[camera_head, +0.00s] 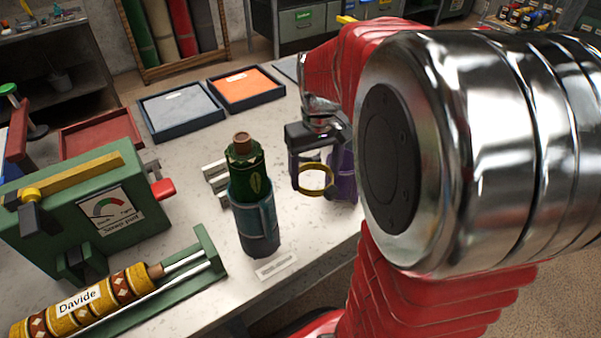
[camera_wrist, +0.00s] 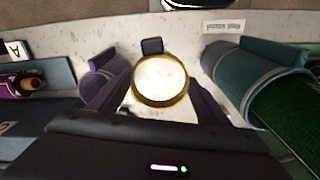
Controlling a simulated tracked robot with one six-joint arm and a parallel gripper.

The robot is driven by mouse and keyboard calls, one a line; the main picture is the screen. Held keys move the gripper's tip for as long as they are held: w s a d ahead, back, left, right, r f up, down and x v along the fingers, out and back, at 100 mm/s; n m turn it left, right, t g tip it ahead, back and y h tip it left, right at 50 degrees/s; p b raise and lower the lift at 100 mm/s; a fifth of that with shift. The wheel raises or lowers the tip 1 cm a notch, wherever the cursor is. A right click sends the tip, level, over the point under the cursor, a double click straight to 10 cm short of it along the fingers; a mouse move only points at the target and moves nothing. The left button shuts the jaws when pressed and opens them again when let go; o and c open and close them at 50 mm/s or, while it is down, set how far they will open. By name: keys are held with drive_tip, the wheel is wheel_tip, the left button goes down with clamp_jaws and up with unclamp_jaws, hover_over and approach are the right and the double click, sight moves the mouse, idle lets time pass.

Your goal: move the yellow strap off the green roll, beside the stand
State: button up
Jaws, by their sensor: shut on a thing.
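The green roll (camera_head: 245,163) stands upright in a teal stand (camera_head: 256,220) on the pale bench. The yellow strap (camera_head: 316,194) is a ring, off the roll and to the right of the stand. My gripper (camera_head: 312,177) is shut on it. In the wrist view the yellow strap (camera_wrist: 160,103) sits between my fingers, with bare bench seen through it. There, the teal stand (camera_wrist: 258,75) and green roll (camera_wrist: 298,125) are on the right, apart from the ring. I cannot tell how high the ring is above the bench.
A purple holder (camera_head: 343,176) stands close on the ring's right, partly behind my arm. A white label (camera_head: 276,266) lies before the teal stand. A green gauge machine (camera_head: 90,215) and a patterned roll (camera_head: 90,302) are at left. Grey (camera_head: 180,108) and orange trays (camera_head: 247,87) lie behind.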

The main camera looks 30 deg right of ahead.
drive_tip(key=shift+m, duration=0.7)
drive_tip(key=w+f, duration=0.1)
drive_tip(key=w+a+f, duration=0.1)
drive_tip(key=w+f, duration=0.1)
drive_tip(key=shift+a, duration=0.2)
drive_tip(key=shift+s+f, duration=0.1)
drive_tip(key=shift+f, duration=3.1)
drive_tip(key=shift+f, duration=1.85)
drive_tip(key=shift+f, duration=0.1)
